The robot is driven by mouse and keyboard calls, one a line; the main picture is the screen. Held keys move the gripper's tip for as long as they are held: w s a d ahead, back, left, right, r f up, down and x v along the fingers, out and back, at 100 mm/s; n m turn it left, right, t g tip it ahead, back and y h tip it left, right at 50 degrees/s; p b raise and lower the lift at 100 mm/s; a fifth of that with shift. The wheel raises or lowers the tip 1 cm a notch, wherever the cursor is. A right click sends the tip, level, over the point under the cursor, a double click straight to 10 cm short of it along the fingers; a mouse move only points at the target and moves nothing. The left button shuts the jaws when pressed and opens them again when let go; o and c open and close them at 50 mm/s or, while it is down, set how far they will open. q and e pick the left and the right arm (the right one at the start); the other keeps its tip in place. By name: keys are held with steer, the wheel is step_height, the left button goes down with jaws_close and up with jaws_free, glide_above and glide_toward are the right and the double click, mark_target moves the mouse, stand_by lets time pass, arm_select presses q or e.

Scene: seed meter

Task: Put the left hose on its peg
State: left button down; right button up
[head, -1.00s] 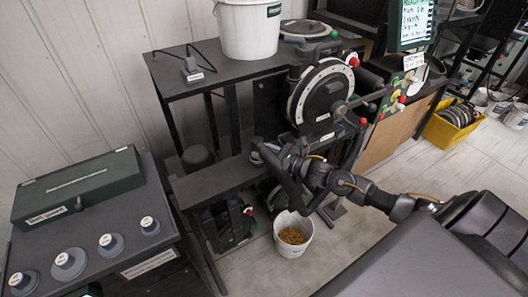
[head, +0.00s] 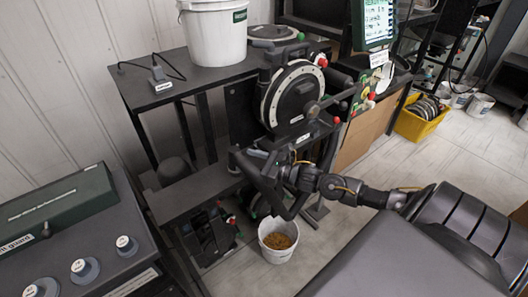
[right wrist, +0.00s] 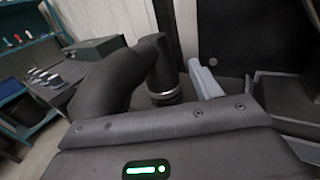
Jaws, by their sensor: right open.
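The seed meter, with a black disc and pale rim (head: 293,95), stands at the bench's right end. My right gripper (head: 255,160) is in front of it, low at the bench's front edge. Its jaws are open. In the right wrist view a thick black bent tube (right wrist: 112,80), which looks like the hose, lies just ahead of the gripper body. A metal collar (right wrist: 165,97) shows beside it, below a dark upright cylinder (right wrist: 165,45). I cannot tell whether the tube is between the jaws. I cannot make out the peg for certain. My left gripper is out of view.
A white bucket (head: 215,35) stands on the bench top (head: 190,82). A small bucket of grain (head: 277,250) stands on the floor below my right gripper.

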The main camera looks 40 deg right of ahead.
steer(key=b+v, duration=0.1)
steer(key=v, duration=0.6)
steer(key=shift+s, duration=0.2)
steer(key=shift+d, duration=0.1)
stand_by(0.3)
